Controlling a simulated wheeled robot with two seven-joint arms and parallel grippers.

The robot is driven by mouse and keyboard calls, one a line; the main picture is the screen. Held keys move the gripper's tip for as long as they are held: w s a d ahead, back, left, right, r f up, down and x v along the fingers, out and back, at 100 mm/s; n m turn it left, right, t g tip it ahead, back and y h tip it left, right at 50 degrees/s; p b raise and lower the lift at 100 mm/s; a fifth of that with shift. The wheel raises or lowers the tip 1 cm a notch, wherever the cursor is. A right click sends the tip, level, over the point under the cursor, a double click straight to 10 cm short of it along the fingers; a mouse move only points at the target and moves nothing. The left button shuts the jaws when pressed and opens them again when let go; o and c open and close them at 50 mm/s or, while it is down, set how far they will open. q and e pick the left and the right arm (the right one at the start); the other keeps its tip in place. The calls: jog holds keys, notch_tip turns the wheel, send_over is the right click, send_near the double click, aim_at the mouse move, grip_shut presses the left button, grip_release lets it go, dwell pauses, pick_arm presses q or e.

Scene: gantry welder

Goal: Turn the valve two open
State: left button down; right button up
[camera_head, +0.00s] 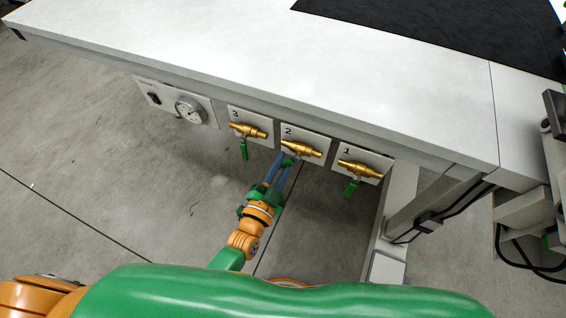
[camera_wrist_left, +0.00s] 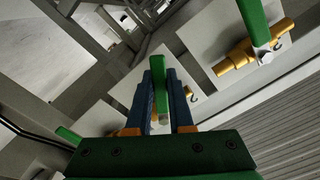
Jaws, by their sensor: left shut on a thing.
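Valve two (camera_head: 305,149) is a brass valve on a light plate marked 2, under the front edge of the table. My left gripper (camera_head: 285,162) reaches up to it from below. In the left wrist view the blue fingers (camera_wrist_left: 162,88) are shut on its green handle (camera_wrist_left: 164,68), one finger on each side. The handle's tip shows between them. In the head view the fingers hide most of the handle. My right gripper is not in view.
Valve three (camera_head: 248,131) is to the left and valve one (camera_head: 360,171) to the right, both with green handles hanging down. A table leg (camera_head: 397,210) stands right of valve one.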

pick_arm(q)
jog(key=c, duration=0.8)
grip_release()
jog(key=v, duration=0.7)
jog(key=shift+p, duration=0.3)
